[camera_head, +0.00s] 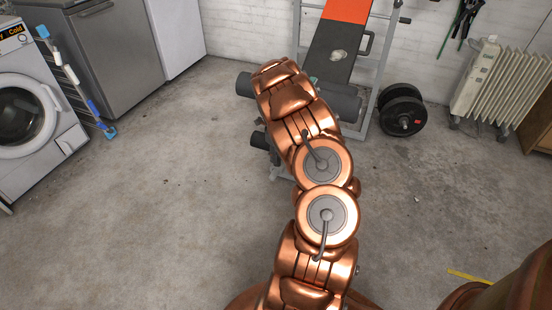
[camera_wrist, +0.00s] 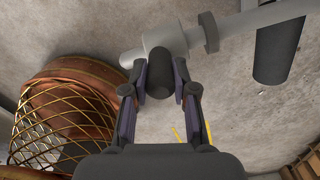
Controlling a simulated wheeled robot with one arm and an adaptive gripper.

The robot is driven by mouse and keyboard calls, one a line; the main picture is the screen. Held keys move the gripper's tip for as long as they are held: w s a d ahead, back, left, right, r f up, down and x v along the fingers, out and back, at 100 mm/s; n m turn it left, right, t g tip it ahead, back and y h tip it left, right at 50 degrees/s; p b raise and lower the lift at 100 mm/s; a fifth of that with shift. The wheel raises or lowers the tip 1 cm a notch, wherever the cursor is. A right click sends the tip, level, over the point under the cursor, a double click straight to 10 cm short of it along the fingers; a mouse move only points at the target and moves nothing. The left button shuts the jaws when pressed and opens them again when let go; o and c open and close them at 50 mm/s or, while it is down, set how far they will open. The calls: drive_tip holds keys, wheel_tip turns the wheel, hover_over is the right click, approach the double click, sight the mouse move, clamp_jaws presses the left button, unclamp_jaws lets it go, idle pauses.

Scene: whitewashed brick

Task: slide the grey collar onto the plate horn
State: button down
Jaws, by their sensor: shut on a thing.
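In the wrist view my gripper (camera_wrist: 161,76) is shut on a dark round knob, which seems to belong to the grey collar (camera_wrist: 165,38). The collar is a light grey, thick sleeve just beyond the fingertips. It appears to sit around the plate horn (camera_wrist: 197,37), a paler, thinner bar. A short end of the horn seems to show left of the collar. A darker grey flange (camera_wrist: 210,32) stands on the bar to the right, with a small gap from the collar. In the head view my copper arm hides the gripper, collar and horn.
The weight bench (camera_head: 330,45) stands behind my arm, with dark rollers; one dark roller (camera_wrist: 278,52) shows right in the wrist view. Black plates (camera_head: 402,112) and a radiator (camera_head: 490,85) stand right, a washing machine (camera_head: 30,115) left. The concrete floor between is clear.

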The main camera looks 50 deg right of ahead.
drive_tip(key=shift+w+d+b, duration=0.15)
drive_tip(key=shift+d+b, duration=0.15)
drive_tip(key=shift+d, duration=0.25)
drive_tip(key=shift+w+d+b, duration=0.15)
drive_tip(key=shift+d+b, duration=0.15)
drive_tip(key=shift+d, duration=0.2)
drive_tip(key=c, duration=0.8)
unclamp_jaws()
drive_tip(key=shift+c, duration=0.2)
wheel_tip(320, 180, up, 12)
